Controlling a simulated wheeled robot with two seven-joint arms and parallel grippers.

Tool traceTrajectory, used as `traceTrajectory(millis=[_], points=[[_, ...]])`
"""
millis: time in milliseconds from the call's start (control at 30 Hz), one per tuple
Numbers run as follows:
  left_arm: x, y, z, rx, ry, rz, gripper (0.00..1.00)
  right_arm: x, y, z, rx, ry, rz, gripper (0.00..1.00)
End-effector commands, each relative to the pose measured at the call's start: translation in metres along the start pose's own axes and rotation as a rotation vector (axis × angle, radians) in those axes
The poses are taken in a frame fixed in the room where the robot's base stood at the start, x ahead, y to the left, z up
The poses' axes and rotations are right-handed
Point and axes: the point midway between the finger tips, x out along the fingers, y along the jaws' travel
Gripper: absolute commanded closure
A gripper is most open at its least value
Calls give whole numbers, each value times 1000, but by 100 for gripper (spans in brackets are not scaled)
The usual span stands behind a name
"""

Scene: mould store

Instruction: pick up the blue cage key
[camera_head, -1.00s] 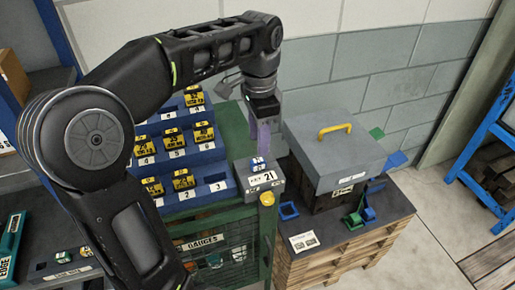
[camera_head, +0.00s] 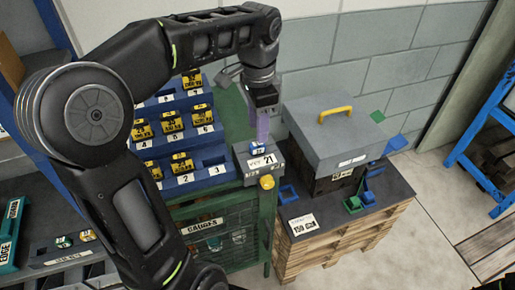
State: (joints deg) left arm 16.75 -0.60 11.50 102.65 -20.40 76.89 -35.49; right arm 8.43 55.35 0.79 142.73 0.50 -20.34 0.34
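The blue cage key (camera_head: 257,148) shows as a small blue and white piece on top of the grey holder (camera_head: 260,167) labelled 21, at the corner of the green gauge cage. My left gripper (camera_head: 262,138) points down just above and behind the key, its purple fingers close to it. The fingers overlap in this view, so I cannot see the gap between them or whether they touch the key. The key appears to sit in its place on the holder. My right gripper is not in view.
A blue stepped rack (camera_head: 214,170) with several yellow gauge blocks stands left of the holder. A grey lidded box (camera_head: 335,140) with a yellow handle stands close on the right, on a pallet stack (camera_head: 335,240). A yellow knob (camera_head: 267,182) sits below the holder.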

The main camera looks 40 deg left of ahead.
Motion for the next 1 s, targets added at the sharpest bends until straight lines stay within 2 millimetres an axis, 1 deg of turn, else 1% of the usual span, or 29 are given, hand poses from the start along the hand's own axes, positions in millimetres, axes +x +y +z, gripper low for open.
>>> traceTrajectory(millis=[67, 167, 300, 400, 500, 1000], points=[[2, 0, 0, 0, -1, 1, 60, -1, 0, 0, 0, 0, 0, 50], [10, 1, 1, 1, -3, 2, 60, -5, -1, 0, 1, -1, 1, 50], [30, 3, 4, 1, -4, 4, 60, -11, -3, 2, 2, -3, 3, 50], [44, 3, 3, 2, -4, 2, 60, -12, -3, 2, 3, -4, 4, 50], [52, 2, 2, 1, -4, 1, 60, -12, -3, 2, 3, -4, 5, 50], [52, 2, 2, 1, -3, -1, 60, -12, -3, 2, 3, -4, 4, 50]])
